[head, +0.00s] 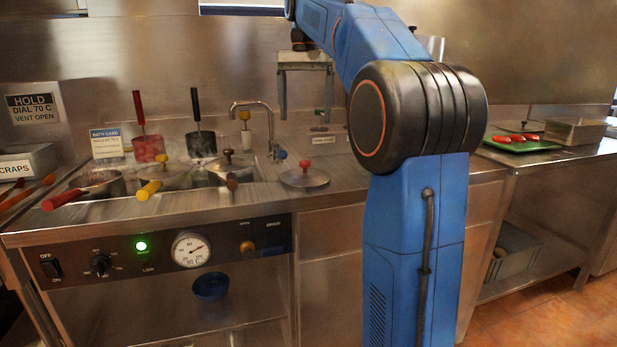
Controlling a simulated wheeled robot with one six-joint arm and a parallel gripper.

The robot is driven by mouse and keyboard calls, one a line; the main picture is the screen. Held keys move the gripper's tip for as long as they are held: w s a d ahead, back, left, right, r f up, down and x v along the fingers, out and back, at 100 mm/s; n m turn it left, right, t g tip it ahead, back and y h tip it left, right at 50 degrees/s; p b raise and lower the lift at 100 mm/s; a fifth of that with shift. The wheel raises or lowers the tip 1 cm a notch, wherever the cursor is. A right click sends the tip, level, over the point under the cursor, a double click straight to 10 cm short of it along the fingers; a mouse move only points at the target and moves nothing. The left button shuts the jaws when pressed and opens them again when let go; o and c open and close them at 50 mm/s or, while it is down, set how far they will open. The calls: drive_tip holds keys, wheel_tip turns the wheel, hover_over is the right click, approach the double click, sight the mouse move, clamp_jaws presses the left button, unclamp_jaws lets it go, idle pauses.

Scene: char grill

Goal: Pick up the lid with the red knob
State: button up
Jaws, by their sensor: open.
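The lid with the red knob (303,180) lies on the steel counter to the right of the bath. Its red knob (304,164) points up, and the lid looks flat on the counter. My gripper (305,117) is open, with its two fingers pointing down and nothing between them. In the head view it appears above the lid, apart from it. How far in front of or behind the lid it is, I cannot tell.
A faucet (250,107) stands left of the gripper. The bath holds pots with red, yellow and brown handles; another lid with a dark knob (228,157) sits there. A small sign (322,140) stands behind the lid. A green tray (520,145) is at right.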

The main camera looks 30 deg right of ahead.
approach(305, 161)
drive_tip(key=f, duration=0.5)
drive_tip(key=shift+s+a+f, duration=0.1)
drive_tip(key=shift+s+a, duration=0.05)
drive_tip(key=shift+s, duration=0.15)
drive_tip(key=shift+w+f, duration=0.2)
drive_tip(key=shift+f, duration=2.45)
drive_tip(key=c, duration=2)
drive_tip(key=shift+f, duration=0.1)
